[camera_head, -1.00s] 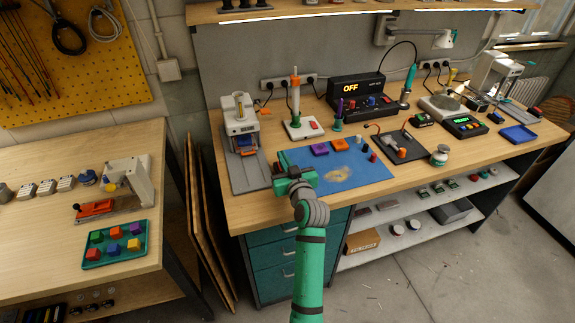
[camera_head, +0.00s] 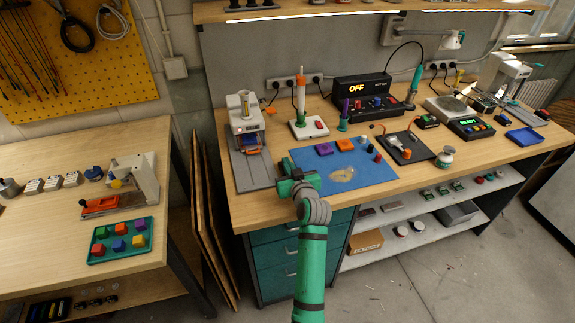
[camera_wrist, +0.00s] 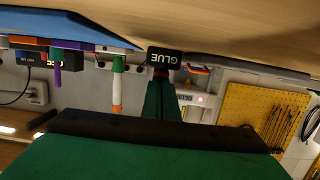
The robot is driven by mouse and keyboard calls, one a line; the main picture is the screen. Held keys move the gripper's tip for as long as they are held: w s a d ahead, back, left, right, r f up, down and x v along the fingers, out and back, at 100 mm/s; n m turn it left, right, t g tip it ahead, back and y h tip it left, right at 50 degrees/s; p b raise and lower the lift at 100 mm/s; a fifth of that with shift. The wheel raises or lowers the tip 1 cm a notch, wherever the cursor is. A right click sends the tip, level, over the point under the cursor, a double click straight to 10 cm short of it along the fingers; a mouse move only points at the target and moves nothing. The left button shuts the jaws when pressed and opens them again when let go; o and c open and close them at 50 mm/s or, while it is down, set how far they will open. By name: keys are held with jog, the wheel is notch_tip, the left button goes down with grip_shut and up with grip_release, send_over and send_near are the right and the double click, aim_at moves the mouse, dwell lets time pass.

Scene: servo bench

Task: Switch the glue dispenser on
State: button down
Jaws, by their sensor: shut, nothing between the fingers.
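A black box marked GLUE (camera_wrist: 165,58) shows upside down in the wrist view, with a bit of red beside it. It lies at the tip of my green gripper fingers (camera_wrist: 162,95), which look shut and empty; touching or apart, I cannot tell. In the head view my gripper (camera_head: 287,172) is low at the blue mat's left edge and mostly hides this box. The white machine with an amber tube (camera_head: 246,115) stands just behind, on a grey base plate (camera_head: 254,176); it looks like the glue dispenser. Its switch position is hidden.
Purple (camera_head: 324,148) and orange blocks (camera_head: 345,144) lie on the mat. A black unit reading OFF (camera_head: 362,92) is at the back. The bench front left is clear.

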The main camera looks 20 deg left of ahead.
jog(key=shift+w, duration=0.15)
jog(key=shift+a+r, duration=0.1)
jog(key=shift+r, duration=0.2)
notch_tip(320, 180, up, 4)
jog(key=shift+f, duration=0.15)
jog(key=r+v, duration=0.2)
jog(key=v, duration=0.7)
jog(key=s+d+f+m+t+h, duration=0.2)
jog(key=s+d+f+m+h, duration=0.3)
jog(key=d+f, duration=0.65)
jog(key=s+d+f+m+h, duration=0.1)
jog(key=s+d+f+m, duration=0.1)
jog(key=s+f, duration=0.35)
jog(key=s+d+f+m+h, duration=0.1)
jog(key=s+d+f, duration=0.1)
jog(key=s, duration=0.6)
jog(key=s+d+f+h, duration=0.1)
jog(key=s+f+h, duration=0.15)
jog(key=s, duration=1.35)
jog(key=s+r, duration=0.2)
jog(key=s, duration=0.5)
jog(key=s+r+n, duration=0.1)
jog(key=s+r, duration=0.2)
jog(key=s, duration=0.4)
jog(key=shift+d+y, duration=0.35)
jog(key=shift+d, duration=0.05)
